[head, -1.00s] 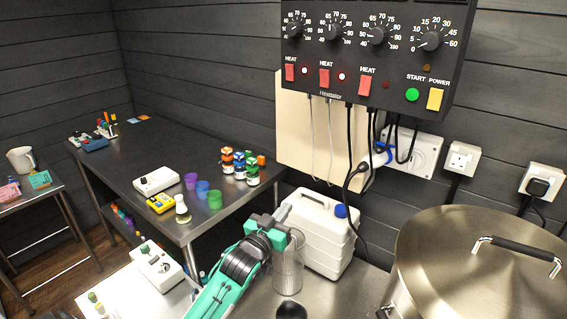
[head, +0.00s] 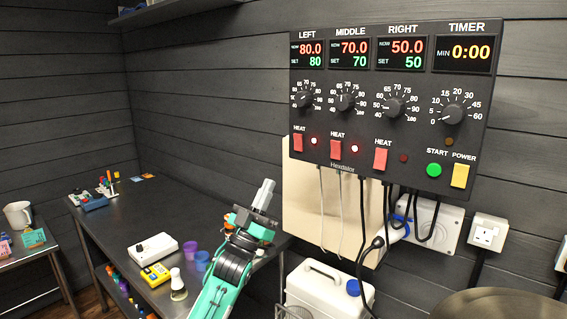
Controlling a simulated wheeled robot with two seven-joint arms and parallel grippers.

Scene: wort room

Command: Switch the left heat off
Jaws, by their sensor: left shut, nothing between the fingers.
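The control panel (head: 380,166) hangs on the dark wall. The left display (head: 307,54) reads 80.0 now and 80 set. The middle heat switch (head: 336,149) also has a lit lamp; the lamp by the right heat switch (head: 381,159) is dark. My left gripper (head: 265,188) is shut and empty, pointing up, below and left of the left heat switch and apart from it. My right gripper is not in view.
Probe cables hang below the panel in front of a cream board (head: 302,210). A white jerrycan (head: 322,288) with a blue cap stands beneath. The steel table (head: 120,235) on the left holds a white device (head: 153,249) and cups.

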